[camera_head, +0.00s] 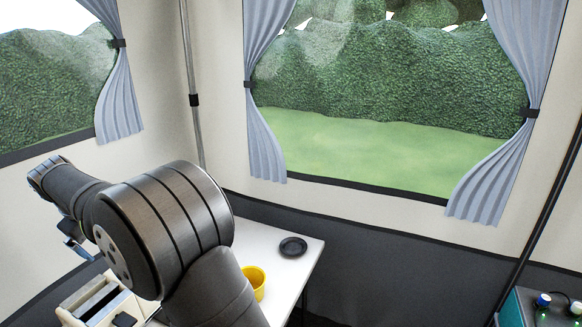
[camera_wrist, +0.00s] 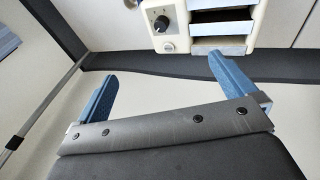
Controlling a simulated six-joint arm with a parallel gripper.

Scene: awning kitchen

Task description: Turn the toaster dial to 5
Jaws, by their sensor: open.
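The cream toaster (camera_head: 92,307) stands at the lower left in the head view, partly cut off by the frame's bottom edge. In the wrist view the toaster (camera_wrist: 252,43) is at the top, with dark slots and a black dial (camera_wrist: 161,24) on its left part. A small round knob or button sits just below the dial. The dial's setting is too small to read. My gripper (camera_wrist: 158,82) is open and empty, its blue fingers wide apart and short of the toaster. In the head view my gripper (camera_head: 77,246) is mostly hidden behind my arm.
A white table (camera_head: 272,236) carries a yellow cup (camera_head: 254,279), partly behind my arm, and a small black dish (camera_head: 293,247). Tent walls with windows and blue curtains enclose it. A teal crate (camera_head: 516,309) with bottles is at the lower right.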

